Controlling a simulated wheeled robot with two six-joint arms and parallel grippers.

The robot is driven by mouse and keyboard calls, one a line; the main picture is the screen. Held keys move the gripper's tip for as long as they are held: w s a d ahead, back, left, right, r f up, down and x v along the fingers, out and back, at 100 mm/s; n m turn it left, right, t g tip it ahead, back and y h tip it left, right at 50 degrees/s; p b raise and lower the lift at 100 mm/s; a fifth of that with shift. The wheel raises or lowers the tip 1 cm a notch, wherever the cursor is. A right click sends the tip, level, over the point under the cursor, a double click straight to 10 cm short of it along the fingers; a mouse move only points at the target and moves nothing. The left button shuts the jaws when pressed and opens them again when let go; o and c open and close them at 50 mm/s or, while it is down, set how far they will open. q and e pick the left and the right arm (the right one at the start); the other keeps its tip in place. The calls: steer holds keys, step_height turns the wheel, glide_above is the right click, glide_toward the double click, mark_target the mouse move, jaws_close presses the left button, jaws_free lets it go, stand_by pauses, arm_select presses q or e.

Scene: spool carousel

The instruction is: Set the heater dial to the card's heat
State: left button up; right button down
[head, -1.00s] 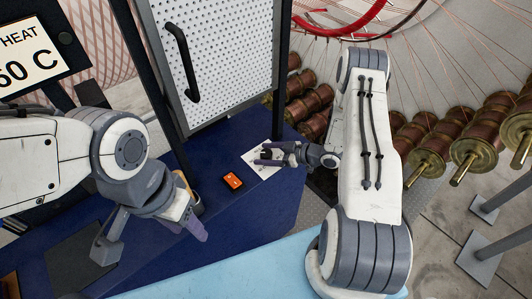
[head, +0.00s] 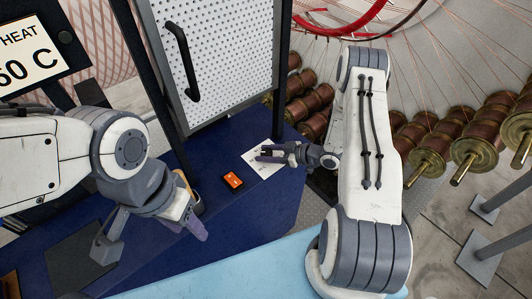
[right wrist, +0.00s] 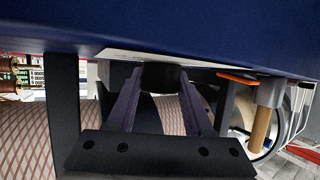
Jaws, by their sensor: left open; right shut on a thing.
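The heat card (head: 28,52) hangs at the upper left in the head view. It reads "HEAT" and "60 C", with its left part cut off by the frame. The heater dial (right wrist: 160,76) is a dark round knob by a white plate (head: 266,170) on the blue bench top. My right gripper (head: 262,153) is at the plate, its purple fingers shut on the dial in the right wrist view (right wrist: 161,88). The dial's pointer and marks cannot be read. My left gripper (head: 190,222) is open above the bench, pointing down, with its fingers partly hidden.
An orange switch (head: 232,180) sits on the blue bench (head: 235,215), left of the plate. A white perforated door (head: 220,60) with a black handle (head: 183,62) stands behind. Copper spools (head: 430,155) are at the right, below a red wheel rim.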

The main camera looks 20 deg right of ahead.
steer(key=shift+m+h, duration=0.3)
steer(key=m+t+h+b, duration=0.1)
steer(key=m+t+h, duration=0.2)
steer(key=m+h, duration=0.1)
steer(key=shift+a+f+b, duration=0.1)
steer(key=shift+b, duration=0.2)
steer(key=shift+m+t+h+b, duration=0.7)
steer(key=shift+m+h+b, duration=0.1)
steer(key=shift+m+h, duration=1.5)
steer(key=shift+h, duration=0.4)
steer(key=shift+c, duration=1.5)
jaws_free()
